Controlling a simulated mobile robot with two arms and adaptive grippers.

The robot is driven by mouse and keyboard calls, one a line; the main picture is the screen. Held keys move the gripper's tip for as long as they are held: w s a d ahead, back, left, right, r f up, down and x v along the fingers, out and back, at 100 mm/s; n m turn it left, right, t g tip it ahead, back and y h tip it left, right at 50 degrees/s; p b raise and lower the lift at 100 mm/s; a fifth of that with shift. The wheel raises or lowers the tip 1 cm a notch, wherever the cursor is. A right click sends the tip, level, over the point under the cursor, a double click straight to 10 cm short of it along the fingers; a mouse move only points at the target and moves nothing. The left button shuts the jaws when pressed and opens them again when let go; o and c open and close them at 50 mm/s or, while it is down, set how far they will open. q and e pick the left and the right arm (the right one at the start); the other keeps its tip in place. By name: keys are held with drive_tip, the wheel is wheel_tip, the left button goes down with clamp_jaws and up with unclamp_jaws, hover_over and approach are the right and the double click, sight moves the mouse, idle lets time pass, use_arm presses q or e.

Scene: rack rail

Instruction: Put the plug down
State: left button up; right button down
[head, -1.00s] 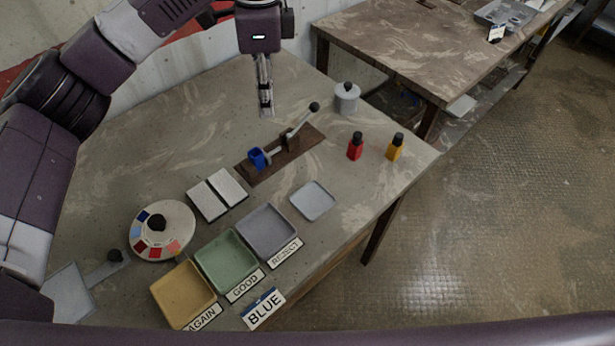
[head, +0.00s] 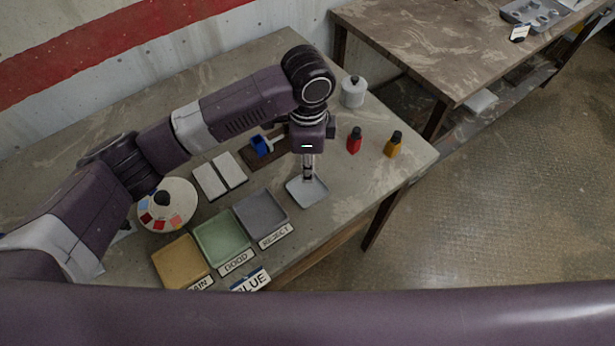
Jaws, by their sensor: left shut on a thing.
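My left gripper (head: 307,176) points down over the small grey square dish (head: 316,192) at the right of the tray row. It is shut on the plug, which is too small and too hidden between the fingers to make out. I cannot tell whether it touches the dish. A blue piece (head: 261,146) sits in the lever fixture (head: 253,161) behind; my arm hides most of that fixture. My right gripper is not in view.
Yellow (head: 182,262), green (head: 222,240) and grey (head: 262,215) trays with labels stand left of the dish. A red bottle (head: 354,141), a yellow bottle (head: 394,145) and a lidded pot (head: 353,92) stand to the right. The table's front edge is close to the dish.

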sight(307, 190)
use_arm(q)
drive_tip(key=shift+f, duration=0.9)
wheel_tip(307, 190, down, 4)
drive_tip(key=shift+f+p, duration=0.15)
drive_tip(key=shift+p, duration=0.25)
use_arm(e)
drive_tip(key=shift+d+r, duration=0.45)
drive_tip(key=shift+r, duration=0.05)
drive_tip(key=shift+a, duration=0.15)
use_arm(q)
drive_tip(key=o, duration=0.8)
drive_tip(key=shift+f, duration=0.15)
drive_tip(key=shift+c, duration=0.2)
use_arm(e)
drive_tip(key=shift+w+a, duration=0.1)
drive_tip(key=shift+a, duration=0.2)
